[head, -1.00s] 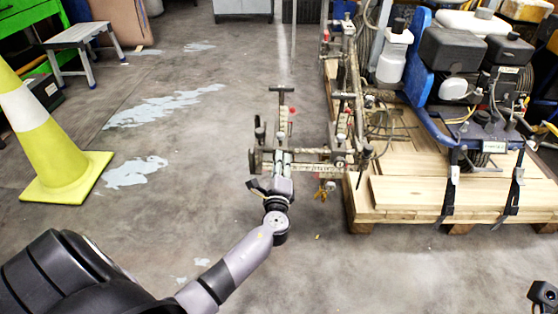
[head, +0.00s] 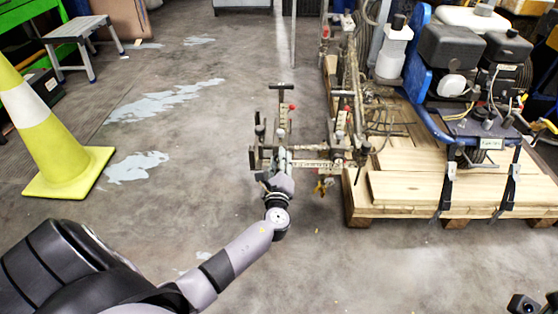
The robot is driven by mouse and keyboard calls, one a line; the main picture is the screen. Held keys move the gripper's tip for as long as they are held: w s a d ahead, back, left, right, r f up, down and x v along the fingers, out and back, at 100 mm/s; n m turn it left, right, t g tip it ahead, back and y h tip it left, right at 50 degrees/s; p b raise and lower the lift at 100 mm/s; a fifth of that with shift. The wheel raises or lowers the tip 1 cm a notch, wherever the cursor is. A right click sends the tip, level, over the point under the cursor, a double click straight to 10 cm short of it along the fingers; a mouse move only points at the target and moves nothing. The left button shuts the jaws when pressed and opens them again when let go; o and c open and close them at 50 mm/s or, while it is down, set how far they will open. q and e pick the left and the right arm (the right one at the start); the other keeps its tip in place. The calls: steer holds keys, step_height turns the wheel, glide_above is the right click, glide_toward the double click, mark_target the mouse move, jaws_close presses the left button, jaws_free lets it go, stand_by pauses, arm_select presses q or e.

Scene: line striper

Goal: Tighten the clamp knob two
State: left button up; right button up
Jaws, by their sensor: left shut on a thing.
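The metal clamp frame (head: 318,164) of the line striper reaches out left of the pallet, with dark knobs and small red-tipped parts on it. My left gripper (head: 279,168) is at the frame's near left part, shut on a small part there. Its fingers hide that part, so I cannot tell which knob it is. One dark upright knob (head: 260,130) stands just left of and beyond the gripper. A dark piece, probably my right gripper (head: 524,304), shows only at the bottom right corner.
The line striper's blue machine body (head: 440,120) is strapped on a wooden pallet (head: 400,213) at right. A yellow-and-white cone (head: 50,150) and a grey step stool (head: 78,32) stand at left. The concrete floor around the frame is largely clear.

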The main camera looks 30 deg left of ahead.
arm_select(q)
steer(key=o, duration=1.2)
steer(key=shift+c, duration=0.2)
steer(key=shift+s+d, duration=0.1)
steer(key=v, duration=1.2)
